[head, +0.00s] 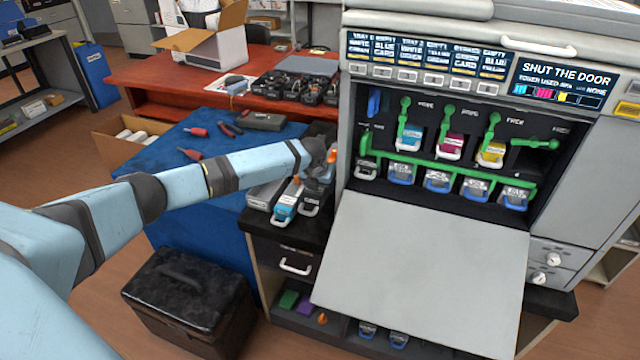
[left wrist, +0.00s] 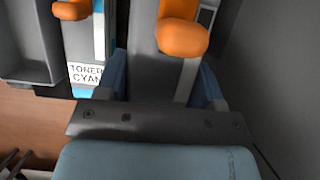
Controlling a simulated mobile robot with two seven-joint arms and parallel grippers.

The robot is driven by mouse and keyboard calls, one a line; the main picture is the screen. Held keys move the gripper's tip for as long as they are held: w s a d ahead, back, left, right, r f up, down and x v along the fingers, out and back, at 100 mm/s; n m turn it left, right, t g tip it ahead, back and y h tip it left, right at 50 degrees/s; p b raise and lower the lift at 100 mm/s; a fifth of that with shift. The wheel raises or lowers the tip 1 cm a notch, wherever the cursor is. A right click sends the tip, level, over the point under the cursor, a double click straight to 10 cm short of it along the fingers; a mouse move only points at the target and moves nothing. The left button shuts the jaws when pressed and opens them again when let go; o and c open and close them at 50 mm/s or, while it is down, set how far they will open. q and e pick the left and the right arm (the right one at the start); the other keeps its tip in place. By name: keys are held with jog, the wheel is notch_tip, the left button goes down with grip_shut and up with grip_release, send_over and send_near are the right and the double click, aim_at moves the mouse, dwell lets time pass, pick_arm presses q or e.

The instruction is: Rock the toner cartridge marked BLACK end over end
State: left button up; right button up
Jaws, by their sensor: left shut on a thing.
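A dark grey toner cartridge (head: 311,197) with a white end handle stands on the black counter top beside the printer. Its marking is too small to read. My left gripper (head: 322,160) is over its rear part. In the left wrist view the blue fingers of my left gripper (left wrist: 163,85) are shut on the grey cartridge (left wrist: 145,55), one on each side, with an orange knob (left wrist: 183,38) just beyond. A cartridge marked TONER CYAN (left wrist: 86,75) lies close beside it; it also shows in the head view (head: 286,204). My right gripper is not in view.
The printer (head: 590,180) stands close on the right, its door (head: 420,265) folded down and its screen (head: 563,85) reading SHUT THE DOOR. Cyan, magenta and yellow cartridges sit in its bay; the rightmost upper slot looks dark. A blue mat (head: 190,225) with tools lies left.

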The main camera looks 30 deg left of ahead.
pick_arm(q)
notch_tip(320, 180, up, 9)
jog(key=p, duration=0.7)
jog(key=shift+f, duration=0.2)
jog(key=shift+r+p, duration=0.45)
jog(key=shift+p, duration=0.15)
jog(key=t, duration=0.2)
jog(key=shift+f+t, duration=0.25)
jog(key=shift+t, duration=0.15)
jog(key=shift+t+y+b, duration=0.4)
jog(key=shift+t+b, duration=0.25)
jog(key=shift+t, duration=0.15)
jog(key=shift+r, duration=0.2)
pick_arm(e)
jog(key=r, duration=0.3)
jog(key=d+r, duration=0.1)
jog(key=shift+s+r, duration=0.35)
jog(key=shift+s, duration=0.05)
